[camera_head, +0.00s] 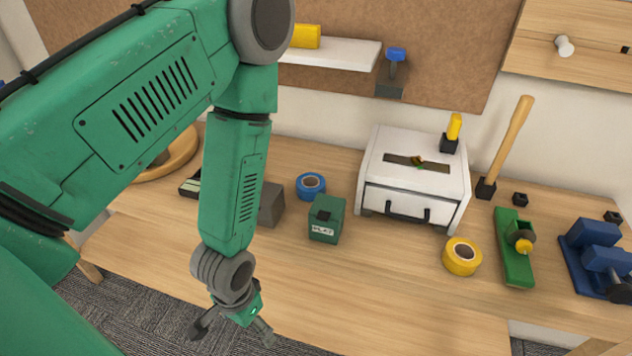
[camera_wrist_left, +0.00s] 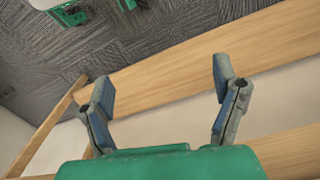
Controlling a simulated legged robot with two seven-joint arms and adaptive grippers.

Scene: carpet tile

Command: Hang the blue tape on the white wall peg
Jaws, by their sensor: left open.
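The blue tape (camera_head: 310,186) is a small roll lying flat on the workbench, left of the white box and behind the small green box. The white wall peg (camera_head: 564,46) sticks out from a wooden panel at the upper right. My left gripper (camera_head: 234,334) hangs low at the bench's front edge, below and left of the tape and well apart from it. In the left wrist view its two fingers (camera_wrist_left: 165,95) are spread with nothing between them. My right gripper is in neither view.
The workbench (camera_head: 380,290) has bare room along its front. A green box (camera_head: 326,219), a white drawer box (camera_head: 413,172), a yellow tape (camera_head: 462,256), a green plane-like tool (camera_head: 515,247), a blue vise-like tool (camera_head: 596,255) and a mallet (camera_head: 506,145) stand on it. A white shelf (camera_head: 335,52) is above.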

